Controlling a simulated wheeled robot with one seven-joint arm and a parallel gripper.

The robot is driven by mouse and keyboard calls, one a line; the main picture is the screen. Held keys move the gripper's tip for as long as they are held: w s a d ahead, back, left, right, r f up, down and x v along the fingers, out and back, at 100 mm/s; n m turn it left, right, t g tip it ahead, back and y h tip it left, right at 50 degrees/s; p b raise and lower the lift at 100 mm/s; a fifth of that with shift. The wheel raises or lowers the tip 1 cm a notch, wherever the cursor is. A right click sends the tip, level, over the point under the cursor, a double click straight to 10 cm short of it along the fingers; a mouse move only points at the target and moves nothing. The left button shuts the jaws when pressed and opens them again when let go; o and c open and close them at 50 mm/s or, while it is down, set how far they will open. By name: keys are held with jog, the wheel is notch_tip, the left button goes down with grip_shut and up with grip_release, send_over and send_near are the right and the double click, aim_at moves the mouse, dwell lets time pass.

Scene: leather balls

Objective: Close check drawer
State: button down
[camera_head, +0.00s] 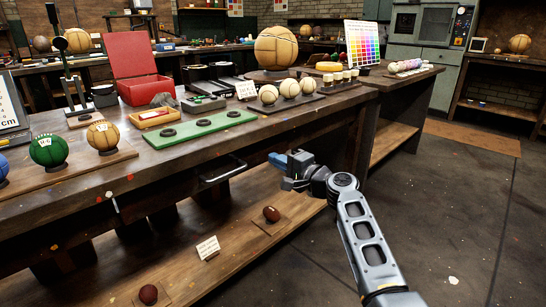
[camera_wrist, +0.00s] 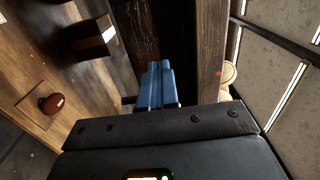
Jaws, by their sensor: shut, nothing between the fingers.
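The check drawer shows in the head view as a dark wooden front under the workbench top, with a metal bar handle (camera_head: 222,174) below the green board. I cannot tell how far it stands out from the bench. My gripper (camera_head: 277,160) is to the right of the handle, in front of the bench edge and apart from the handle. Its blue fingers (camera_wrist: 157,85) are together in the wrist view, with nothing between them. They point towards the dark underside of the bench, beside a dark wooden edge (camera_wrist: 207,45).
The workbench top (camera_head: 165,166) carries a green board (camera_head: 200,128), a red box (camera_head: 137,78) and several balls. Below, a lower shelf (camera_head: 240,250) holds small brown balls (camera_head: 271,214) and a white card (camera_head: 208,248). Open floor (camera_head: 450,210) lies to the right.

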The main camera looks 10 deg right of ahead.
jog(key=p+v, duration=0.2)
jog(key=v, duration=0.7)
jog(key=s+d+f+n+g+h, duration=0.1)
jog(key=s+f+h, duration=0.4)
jog(key=s+f, duration=1.1)
jog(key=s+f+n+g+h, duration=0.1)
jog(key=s+f+n+h, duration=0.1)
jog(key=s, duration=0.9)
jog(key=s+f+n+h, duration=0.1)
jog(key=s+n+h, duration=0.1)
jog(key=s, duration=0.9)
jog(key=s+a+r+n+t, duration=0.1)
jog(key=s+r+n, duration=0.2)
jog(key=s+r, duration=0.65)
jog(key=s+a+r+n, duration=0.1)
jog(key=s+r+n, duration=0.3)
jog(key=s+r, duration=0.55)
notch_tip(320, 180, up, 18)
jog(key=s+p, duration=0.2)
jog(key=p, duration=1.8)
jog(key=shift+s+r, duration=0.15)
